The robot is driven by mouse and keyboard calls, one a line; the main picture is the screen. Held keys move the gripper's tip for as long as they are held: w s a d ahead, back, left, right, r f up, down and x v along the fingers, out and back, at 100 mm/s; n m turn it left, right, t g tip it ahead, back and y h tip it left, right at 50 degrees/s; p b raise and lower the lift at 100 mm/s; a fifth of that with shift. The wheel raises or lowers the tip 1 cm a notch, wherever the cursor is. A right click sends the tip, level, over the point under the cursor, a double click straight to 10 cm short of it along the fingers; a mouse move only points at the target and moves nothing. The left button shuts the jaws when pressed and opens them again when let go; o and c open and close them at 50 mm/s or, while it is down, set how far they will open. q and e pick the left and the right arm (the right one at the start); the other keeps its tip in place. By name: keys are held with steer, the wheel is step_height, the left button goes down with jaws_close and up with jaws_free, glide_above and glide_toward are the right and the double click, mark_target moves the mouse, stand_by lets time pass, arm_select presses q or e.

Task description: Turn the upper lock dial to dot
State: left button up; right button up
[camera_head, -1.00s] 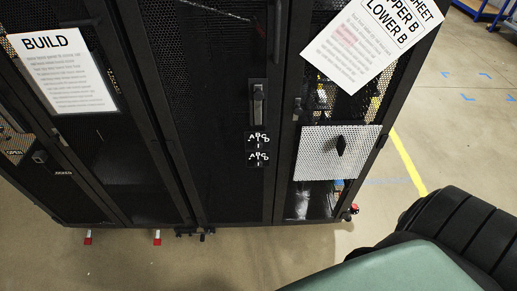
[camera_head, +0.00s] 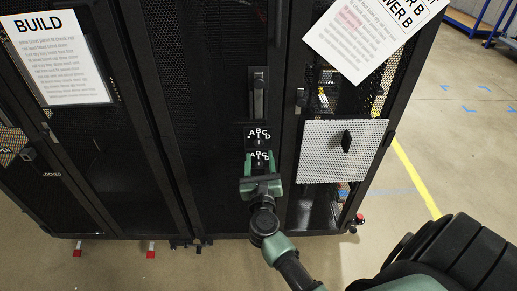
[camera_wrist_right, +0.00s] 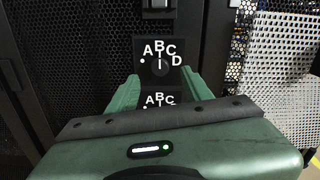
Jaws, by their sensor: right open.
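The upper lock dial (camera_head: 259,141) is a small round black knob on a square black plate marked A, B, C, D. In the right wrist view the upper dial (camera_wrist_right: 159,67) has a pale upright mark that seems to point at B; a white dot sits left of it, below A. A like-marked lower dial (camera_head: 260,163) is just beneath, partly hidden in the wrist view. My right gripper (camera_head: 261,168) is open and empty, its green fingers either side of the lower dial plate. In the wrist view its fingertips (camera_wrist_right: 160,80) reach the upper plate's lower edge; contact is unclear.
A long black door handle (camera_head: 259,92) is above the dials. A perforated light panel with a black knob (camera_head: 346,138) is to the right. A sheet (camera_head: 368,35) reading "LOWER B" and a "BUILD" sheet (camera_head: 62,65) hang on the rack. Open floor lies at right.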

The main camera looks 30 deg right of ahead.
mark_target(258, 143)
steer(key=x, duration=0.6)
steer(key=shift+w+d, duration=0.1)
steer(key=shift+w, duration=0.15)
jaws_close()
